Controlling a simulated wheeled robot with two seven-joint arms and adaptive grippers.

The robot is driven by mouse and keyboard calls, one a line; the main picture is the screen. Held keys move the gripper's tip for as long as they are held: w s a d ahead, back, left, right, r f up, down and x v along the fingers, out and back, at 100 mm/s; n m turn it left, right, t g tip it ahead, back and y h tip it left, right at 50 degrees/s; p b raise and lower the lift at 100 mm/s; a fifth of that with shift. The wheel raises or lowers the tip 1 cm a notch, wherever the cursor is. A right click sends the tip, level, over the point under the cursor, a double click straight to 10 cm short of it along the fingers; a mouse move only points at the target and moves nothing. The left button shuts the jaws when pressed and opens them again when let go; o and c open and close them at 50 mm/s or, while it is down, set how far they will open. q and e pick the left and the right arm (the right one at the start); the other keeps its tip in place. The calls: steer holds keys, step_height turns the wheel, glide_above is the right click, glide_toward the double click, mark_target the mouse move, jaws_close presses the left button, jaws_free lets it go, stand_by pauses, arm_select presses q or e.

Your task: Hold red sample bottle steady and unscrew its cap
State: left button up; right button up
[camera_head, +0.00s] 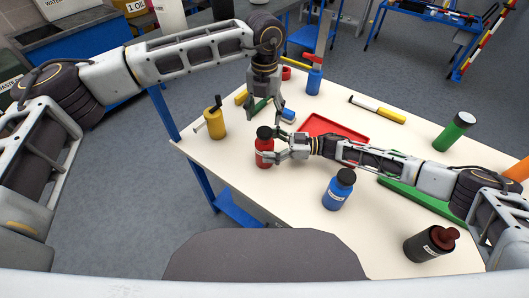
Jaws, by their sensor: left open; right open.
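The red sample bottle (263,152) with a black cap (265,132) stands upright on the white table. My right gripper (264,155) reaches in from the right, its open fingers around or beside the bottle; I cannot tell whether they touch it. My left gripper (265,112) points down above and just behind the cap. Its fingers are open and look apart from the cap.
A yellow bottle (214,121) stands left. A red tray (322,123) lies behind my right gripper. A green bottle (452,133) stands far right. Small tools lie at the back.

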steer(key=shift+a, duration=0.85)
steer(key=shift+c, duration=0.2)
